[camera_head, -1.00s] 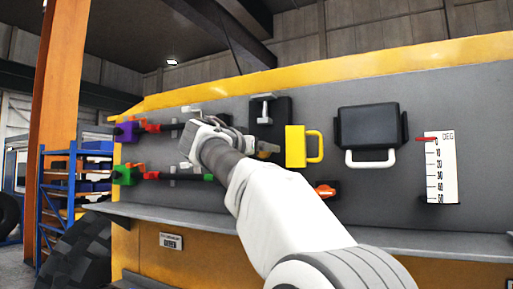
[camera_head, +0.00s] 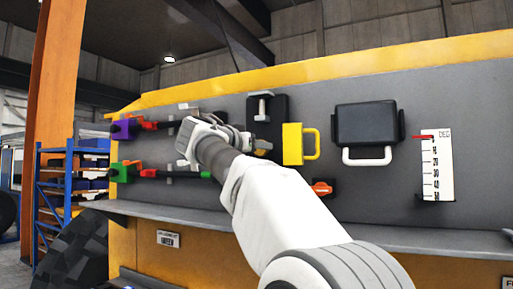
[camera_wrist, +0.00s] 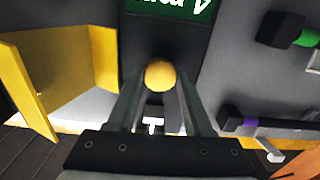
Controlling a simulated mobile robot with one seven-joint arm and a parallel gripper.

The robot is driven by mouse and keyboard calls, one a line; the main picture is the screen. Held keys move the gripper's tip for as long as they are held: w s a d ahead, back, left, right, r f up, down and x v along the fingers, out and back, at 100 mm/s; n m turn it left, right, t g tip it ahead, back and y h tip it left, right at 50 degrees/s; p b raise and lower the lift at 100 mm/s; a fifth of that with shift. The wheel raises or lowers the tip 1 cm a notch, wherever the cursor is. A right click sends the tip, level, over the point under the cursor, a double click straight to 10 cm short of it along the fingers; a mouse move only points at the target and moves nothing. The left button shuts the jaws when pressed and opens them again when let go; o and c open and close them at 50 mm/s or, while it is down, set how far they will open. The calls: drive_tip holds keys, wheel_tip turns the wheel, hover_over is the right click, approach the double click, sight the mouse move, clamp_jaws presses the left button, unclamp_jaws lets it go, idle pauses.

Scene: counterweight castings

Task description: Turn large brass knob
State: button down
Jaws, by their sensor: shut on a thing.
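The brass knob (camera_wrist: 160,75) is a round golden ball between my two finger tips in the wrist view. My gripper (camera_wrist: 160,92) is shut on it, with one finger on each side. In the head view my gripper (camera_head: 248,143) is at the black plate (camera_head: 280,118) on the grey panel, mostly hidden behind my wrist. Whether the knob is turned cannot be told.
A yellow handle block (camera_head: 293,144) sits close to the right of the black plate. Farther right are a black box with a white handle (camera_head: 366,137) and a white degree scale (camera_head: 437,165). Purple (camera_head: 123,129) and green (camera_head: 122,171) connectors are at left. A ledge (camera_head: 400,238) runs below.

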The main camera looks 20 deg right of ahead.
drive_tip(key=n+p, duration=0.7)
drive_tip(key=n, duration=1.6)
drive_tip(key=shift+n, duration=0.4)
drive_tip(key=shift+f, duration=0.1)
drive_tip(key=shift+c, duration=1.5)
unclamp_jaws()
drive_tip(key=b+v, duration=0.4)
drive_tip(key=v, duration=1.3)
drive_tip(key=shift+a, duration=0.2)
drive_tip(key=shift+s, duration=0.15)
